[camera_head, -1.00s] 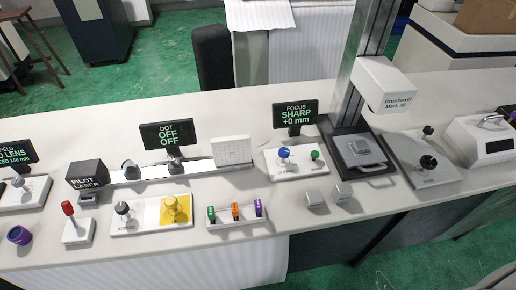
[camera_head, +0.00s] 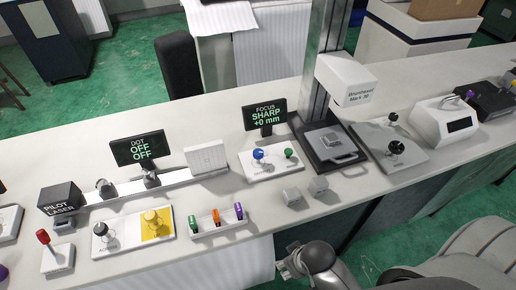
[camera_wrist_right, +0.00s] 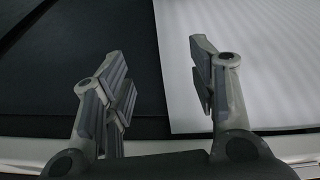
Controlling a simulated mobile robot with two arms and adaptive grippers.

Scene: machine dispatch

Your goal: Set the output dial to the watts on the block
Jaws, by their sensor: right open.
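A grey plate (camera_head: 375,140) right of the marking machine bears black knobs; the larger front one (camera_head: 396,147) may be the output dial, but its lettering is too small to read. My right gripper (camera_head: 290,264) is low in front of the bench edge, apart from everything. In the right wrist view its fingers (camera_wrist_right: 163,88) are spread and empty. My left gripper is not in view.
The white marking head (camera_head: 346,80) overhangs the bed on a tall column (camera_head: 318,60). A white box with a dark display (camera_head: 447,121) stands right of the knob plate. The focus panel (camera_head: 270,160) is left of the machine.

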